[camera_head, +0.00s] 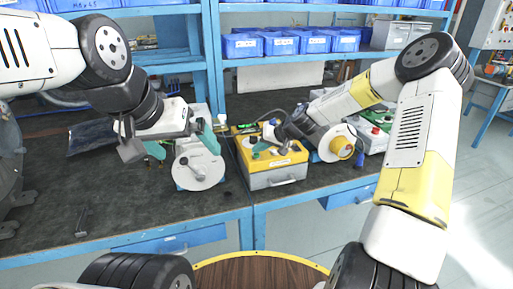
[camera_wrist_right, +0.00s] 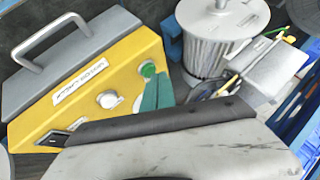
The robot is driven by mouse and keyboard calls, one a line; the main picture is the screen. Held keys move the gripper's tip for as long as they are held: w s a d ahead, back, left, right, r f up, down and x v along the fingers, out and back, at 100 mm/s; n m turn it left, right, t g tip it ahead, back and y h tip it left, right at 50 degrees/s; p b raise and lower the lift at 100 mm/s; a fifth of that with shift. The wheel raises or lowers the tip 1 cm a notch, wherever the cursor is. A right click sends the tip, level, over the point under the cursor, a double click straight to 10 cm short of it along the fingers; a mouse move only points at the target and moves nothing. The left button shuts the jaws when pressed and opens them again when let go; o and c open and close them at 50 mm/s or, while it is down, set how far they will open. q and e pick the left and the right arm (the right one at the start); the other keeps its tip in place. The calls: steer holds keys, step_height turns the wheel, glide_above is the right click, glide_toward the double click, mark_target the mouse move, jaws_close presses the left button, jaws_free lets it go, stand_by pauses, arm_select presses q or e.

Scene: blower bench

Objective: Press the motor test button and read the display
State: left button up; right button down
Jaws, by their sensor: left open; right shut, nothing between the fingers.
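The yellow tester box (camera_head: 285,157) with a grey handled front sits on the bench. In the right wrist view its yellow panel (camera_wrist_right: 95,72) carries a white label, a green button (camera_wrist_right: 148,69), a round light knob (camera_wrist_right: 108,99) and a black switch (camera_wrist_right: 51,138). No display can be made out. My right gripper (camera_head: 262,148) is shut and empty over the panel; its green fingertips (camera_wrist_right: 155,92) are right beside the green button, contact unclear. My left gripper (camera_head: 182,143) is open, its green fingers at either side of the top of the grey round blower (camera_head: 199,171).
A ribbed grey cylinder (camera_wrist_right: 208,45) stands beside the tester box. Blue bins (camera_head: 285,43) fill the shelf behind. A grey box with a red button (camera_head: 375,131) is at the right. The dark bench top (camera_head: 130,190) is mostly clear at left front.

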mark_target(259, 155)
steer(key=shift+f, duration=0.3)
stand_by(0.4)
steer(key=shift+r, duration=0.8)
steer(key=shift+r, duration=2.55)
